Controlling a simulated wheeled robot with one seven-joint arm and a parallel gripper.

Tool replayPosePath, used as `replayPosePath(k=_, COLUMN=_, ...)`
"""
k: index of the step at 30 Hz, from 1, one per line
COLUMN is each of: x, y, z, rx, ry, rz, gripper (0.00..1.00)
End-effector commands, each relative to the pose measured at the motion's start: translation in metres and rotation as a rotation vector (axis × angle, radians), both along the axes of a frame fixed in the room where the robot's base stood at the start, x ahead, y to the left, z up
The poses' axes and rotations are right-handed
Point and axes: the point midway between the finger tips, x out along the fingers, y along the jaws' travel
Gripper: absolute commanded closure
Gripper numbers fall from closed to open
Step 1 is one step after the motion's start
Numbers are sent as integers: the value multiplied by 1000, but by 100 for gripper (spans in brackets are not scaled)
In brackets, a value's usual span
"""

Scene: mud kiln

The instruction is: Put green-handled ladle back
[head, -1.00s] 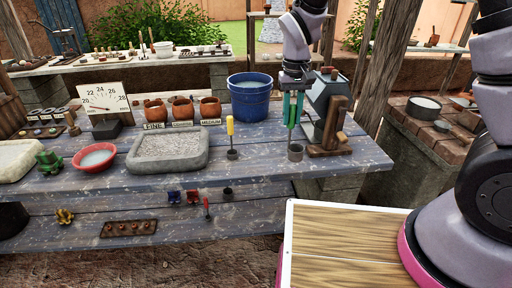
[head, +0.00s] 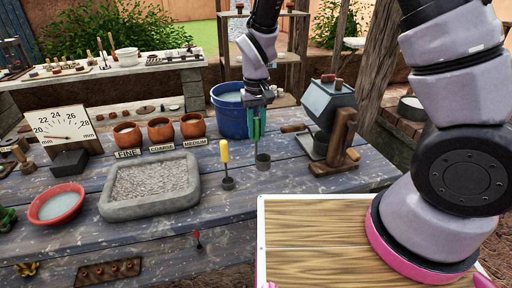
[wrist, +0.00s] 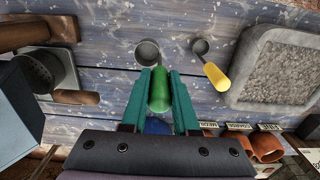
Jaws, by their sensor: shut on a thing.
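The green-handled ladle (head: 263,161) hangs upright, cup down, below my gripper (head: 257,138) at the right part of the blue bench. In the wrist view, my gripper (wrist: 160,73) is shut on its green handle (wrist: 160,93), which lies between the two teal fingers. The ladle's dark cup (wrist: 148,52) shows just past the fingertips. I cannot tell whether the cup touches the bench.
A yellow-handled ladle (head: 225,153) stands to the left, beside the stone tray (head: 150,209). A blue bucket (head: 229,123) is behind my gripper. A wooden-framed device (head: 338,140) stands close on the right. Labelled clay pots (head: 160,131) sit behind the tray.

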Motion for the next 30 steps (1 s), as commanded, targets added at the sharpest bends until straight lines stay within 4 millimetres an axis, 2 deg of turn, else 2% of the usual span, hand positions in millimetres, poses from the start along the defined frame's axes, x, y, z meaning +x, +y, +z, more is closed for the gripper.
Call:
replayPosePath(k=5, x=0, y=0, z=-14, rx=0, ry=1, rz=1, gripper=100)
replayPosePath(k=12, x=0, y=-1, z=-45, rx=-2, ry=2, rz=-1, gripper=100)
replayPosePath(k=23, x=0, y=0, z=-50, rx=0, ry=-1, rz=0, gripper=100)
replayPosePath(k=24, x=0, y=1, z=-50, rx=1, ry=-1, rz=1, gripper=64)
replayPosePath(k=26, x=0, y=1, z=-50, rx=1, ry=-1, rz=1, gripper=42)
replayPosePath(k=30, x=0, y=0, z=-49, rx=1, ry=-1, rz=1, gripper=42)
